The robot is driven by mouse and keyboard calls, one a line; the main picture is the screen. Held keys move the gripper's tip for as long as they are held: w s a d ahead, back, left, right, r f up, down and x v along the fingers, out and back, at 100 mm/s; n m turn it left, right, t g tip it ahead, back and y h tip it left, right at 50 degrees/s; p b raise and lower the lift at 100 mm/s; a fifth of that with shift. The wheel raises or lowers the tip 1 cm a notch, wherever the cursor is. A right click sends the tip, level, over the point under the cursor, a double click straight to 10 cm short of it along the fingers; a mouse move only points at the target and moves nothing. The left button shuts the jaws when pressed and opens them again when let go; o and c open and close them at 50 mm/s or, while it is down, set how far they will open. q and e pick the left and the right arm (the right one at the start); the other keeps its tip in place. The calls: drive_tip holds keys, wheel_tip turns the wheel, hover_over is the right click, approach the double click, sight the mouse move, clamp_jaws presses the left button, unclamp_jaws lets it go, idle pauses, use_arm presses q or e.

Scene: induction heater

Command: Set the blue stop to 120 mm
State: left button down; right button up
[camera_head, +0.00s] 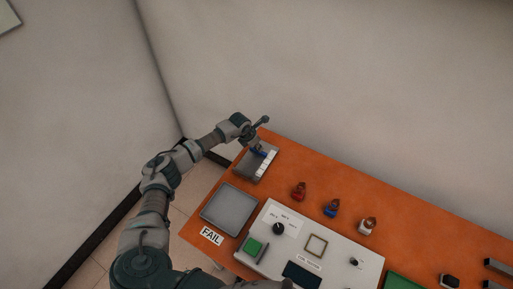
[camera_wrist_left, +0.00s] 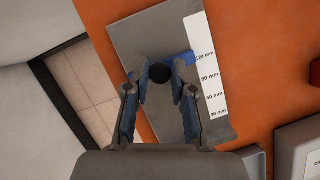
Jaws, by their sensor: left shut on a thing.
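The grey gauge plate (camera_head: 252,171) lies at the far left corner of the orange table, with a white millimetre scale (camera_wrist_left: 206,75) along one side. The blue stop (camera_wrist_left: 188,58) sits on the plate, and its visible blue end is beside the 120 mm mark. It also shows small in the head view (camera_head: 262,153). My left gripper (camera_wrist_left: 160,75) is shut on the stop's round black knob (camera_wrist_left: 160,73), over the plate. The fingers hide part of the stop. In the head view the left gripper (camera_head: 256,145) is above the stop. My right gripper is not in view.
A grey tray (camera_head: 229,209) lies near the plate, by a FAIL label (camera_head: 211,236). A white control panel (camera_head: 325,260) with a black knob and green button stands to the right. Red, blue and white-based small items stand behind the panel. The table's left edge is close to the plate.

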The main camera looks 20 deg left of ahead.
use_arm(q)
drive_tip(key=c, duration=1.3)
unclamp_jaws()
drive_tip(key=shift+w+a, duration=0.1)
drive_tip(key=o, duration=0.3)
drive_tip(key=shift+a, duration=0.1)
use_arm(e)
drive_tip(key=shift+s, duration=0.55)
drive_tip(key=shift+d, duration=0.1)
use_arm(q)
drive_tip(key=shift+r, duration=0.15)
drive_tip(key=v, duration=1.1)
drive_tip(key=shift+a+r, duration=0.15)
drive_tip(key=shift+a, duration=0.05)
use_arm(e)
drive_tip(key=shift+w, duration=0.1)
use_arm(q)
drive_tip(key=shift+d, duration=0.1)
